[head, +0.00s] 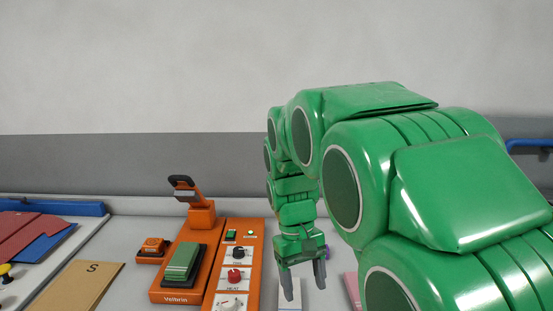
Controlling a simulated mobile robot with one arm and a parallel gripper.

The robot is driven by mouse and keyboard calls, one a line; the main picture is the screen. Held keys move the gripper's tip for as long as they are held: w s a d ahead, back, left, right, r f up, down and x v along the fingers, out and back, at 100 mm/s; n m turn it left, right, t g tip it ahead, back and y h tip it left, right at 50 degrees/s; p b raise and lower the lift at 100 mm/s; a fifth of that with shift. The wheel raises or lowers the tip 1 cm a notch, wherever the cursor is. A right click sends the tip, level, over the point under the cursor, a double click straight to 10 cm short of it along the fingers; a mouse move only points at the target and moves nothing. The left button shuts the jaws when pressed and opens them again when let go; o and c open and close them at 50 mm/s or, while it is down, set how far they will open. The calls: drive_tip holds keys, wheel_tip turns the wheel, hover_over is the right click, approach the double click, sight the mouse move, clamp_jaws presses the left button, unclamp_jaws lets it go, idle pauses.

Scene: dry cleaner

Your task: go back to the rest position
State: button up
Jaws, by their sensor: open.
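My gripper (304,284) hangs from my green arm, pointing down, at the lower middle of the head view. Its two grey fingers are apart and I see nothing held between them. It is to the right of an orange control panel (258,262), over a pale object (289,300) that it partly hides. I cannot tell how high the fingertips are above that object. My arm links fill the right side of the view and hide the table there.
An orange press (203,222) with a raised dark handle and green pad (183,262) stands left of the panel. A brown card marked S (73,287) and red and blue sheets (32,236) lie further left.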

drive_tip(key=s+d+f+m, duration=0.1)
drive_tip(key=s+d, duration=0.2)
drive_tip(key=s, duration=0.5)
drive_tip(key=s+d+f+m+y, duration=0.1)
drive_tip(key=s+d, duration=0.2)
drive_tip(key=s, duration=0.5)
drive_tip(key=s+d+f+m+t, duration=0.1)
drive_tip(key=s+d+m, duration=0.1)
drive_tip(key=s, duration=0.6)
drive_tip(key=shift+s+d+y, duration=0.25)
drive_tip(key=shift+d+y, duration=0.05)
drive_tip(key=shift+d, duration=0.4)
